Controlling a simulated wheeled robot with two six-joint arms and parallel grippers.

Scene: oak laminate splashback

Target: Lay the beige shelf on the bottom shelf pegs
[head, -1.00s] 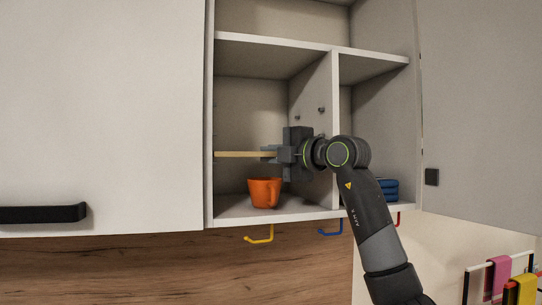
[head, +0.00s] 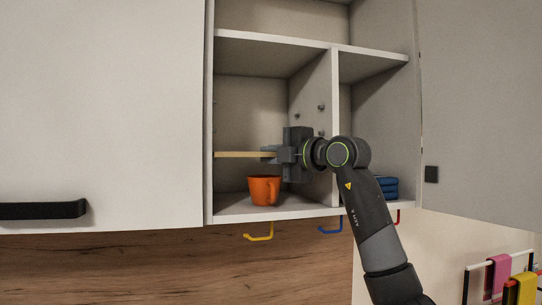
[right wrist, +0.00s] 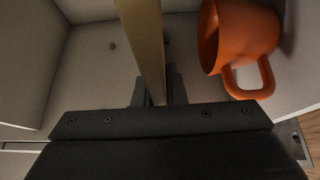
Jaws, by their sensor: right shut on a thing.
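The beige shelf (head: 240,154) is inside the left compartment of the open cabinet, seen edge-on and about level, above the orange mug. My right gripper (head: 274,154) is shut on its right part. In the right wrist view the shelf (right wrist: 143,40) runs away between the fingers of the gripper (right wrist: 154,92). Shelf pegs (head: 321,107) show on the compartment's right wall, above the gripper; a peg (right wrist: 112,46) also shows in the right wrist view. Whether the shelf touches any peg is hidden by the gripper and arm. My left gripper is out of view.
The orange mug (head: 264,190) stands on the cabinet floor below the shelf; it is close beside it in the right wrist view (right wrist: 238,38). Blue stacked items (head: 388,187) sit in the right compartment. Hooks (head: 259,232) hang under the cabinet. An open door (head: 475,120) stands at right.

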